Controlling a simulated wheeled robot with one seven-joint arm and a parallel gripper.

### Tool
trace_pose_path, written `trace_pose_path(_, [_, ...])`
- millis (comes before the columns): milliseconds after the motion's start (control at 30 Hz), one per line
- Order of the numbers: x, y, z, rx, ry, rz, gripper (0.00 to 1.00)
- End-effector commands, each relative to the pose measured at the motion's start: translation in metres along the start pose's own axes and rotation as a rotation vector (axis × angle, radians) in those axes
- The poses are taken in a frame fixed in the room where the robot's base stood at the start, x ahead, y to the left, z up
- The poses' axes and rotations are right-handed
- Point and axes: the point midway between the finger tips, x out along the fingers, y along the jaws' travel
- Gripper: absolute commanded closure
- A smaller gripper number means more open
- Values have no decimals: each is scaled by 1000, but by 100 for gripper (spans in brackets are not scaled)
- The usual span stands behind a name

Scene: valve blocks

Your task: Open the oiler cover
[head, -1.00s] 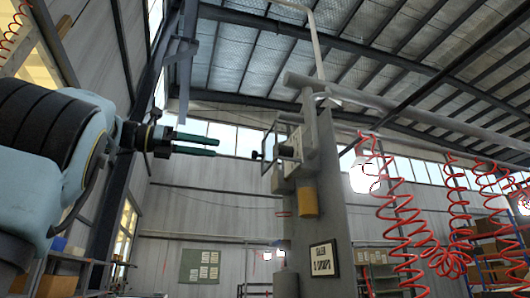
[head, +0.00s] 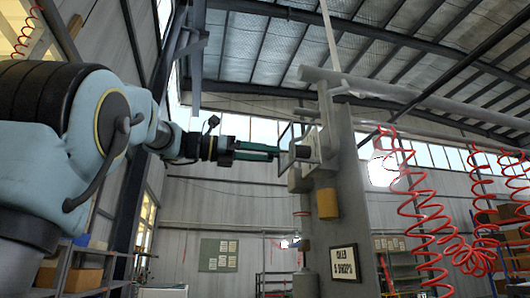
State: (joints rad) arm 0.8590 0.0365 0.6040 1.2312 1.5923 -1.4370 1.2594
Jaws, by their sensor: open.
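The oiler (head: 304,152) is a grey unit on the side of a concrete pillar, with a yellow cup (head: 327,204) below it. Its cover looks like a thin dark-edged frame (head: 285,136) on the oiler's left side, standing out from the body. My gripper (head: 276,153) reaches in from the left, with its two green fingers pointing right and lying nearly level. The fingertips are at the cover's left edge and overlap it in the picture. The cover's dark knob is hidden behind or between the fingers. I cannot tell whether the fingers touch it.
The concrete pillar (head: 346,185) carries the oiler and a framed sign (head: 344,263). Pipes run above it. Red coiled hoses (head: 415,215) hang at the right. A notice board (head: 218,255) is on the far wall. The air left of the oiler, below my arm, is clear.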

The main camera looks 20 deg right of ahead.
Motion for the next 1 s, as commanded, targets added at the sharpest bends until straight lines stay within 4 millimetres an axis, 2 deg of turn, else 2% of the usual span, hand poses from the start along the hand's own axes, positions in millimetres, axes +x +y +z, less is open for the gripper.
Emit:
trace_pose_path(133, [0, 0, 0, 0, 0, 0, 44])
trace_pose_path(633, [0, 0, 0, -1, 0, 0, 100])
trace_pose_path(1000, [0, 0, 0, -1, 0, 0, 100])
